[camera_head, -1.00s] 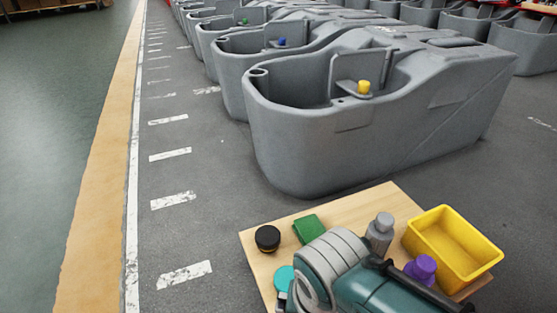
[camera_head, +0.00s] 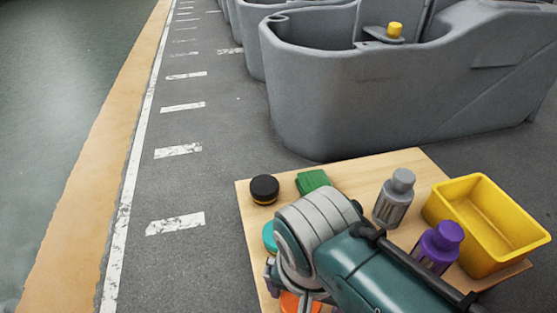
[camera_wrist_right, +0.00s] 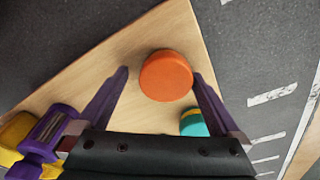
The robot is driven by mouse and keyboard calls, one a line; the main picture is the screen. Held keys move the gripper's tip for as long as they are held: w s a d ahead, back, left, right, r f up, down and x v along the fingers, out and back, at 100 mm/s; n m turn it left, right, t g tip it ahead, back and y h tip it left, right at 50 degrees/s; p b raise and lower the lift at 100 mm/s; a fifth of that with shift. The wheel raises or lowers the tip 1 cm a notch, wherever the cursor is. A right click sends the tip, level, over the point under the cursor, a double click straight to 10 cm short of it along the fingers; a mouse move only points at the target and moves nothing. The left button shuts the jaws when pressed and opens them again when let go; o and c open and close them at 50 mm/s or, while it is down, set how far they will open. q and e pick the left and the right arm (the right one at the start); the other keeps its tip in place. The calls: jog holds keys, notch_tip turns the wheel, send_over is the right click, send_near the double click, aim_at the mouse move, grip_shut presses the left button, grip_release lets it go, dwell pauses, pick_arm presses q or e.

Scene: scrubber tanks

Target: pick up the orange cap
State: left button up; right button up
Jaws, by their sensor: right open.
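The orange cap (camera_wrist_right: 166,76) is a round disc lying on the light wooden board. In the head view only part of the orange cap (camera_head: 300,302) shows at the bottom edge, beneath my right arm. My right gripper (camera_wrist_right: 160,74) is open, with its two purple fingers apart and the cap seen between and slightly beyond their tips. I cannot tell how high the fingers are above the board. My left gripper is not in view.
The board (camera_head: 360,178) also holds a black round cap (camera_head: 264,189), a green item (camera_head: 312,181), a teal round piece (camera_head: 268,237), a grey bottle (camera_head: 394,200), a purple bottle (camera_head: 438,247) and a yellow bin (camera_head: 488,222). Grey tanks (camera_head: 400,90) stand behind.

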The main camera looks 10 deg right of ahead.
jog(key=shift+a+r, duration=0.1)
jog(key=shift+a, duration=0.45)
jog(key=shift+c, duration=1.4)
jog(key=shift+d, duration=0.3)
jog(key=c, duration=0.4)
jog(key=shift+a, duration=0.1)
jog(key=c, duration=0.6)
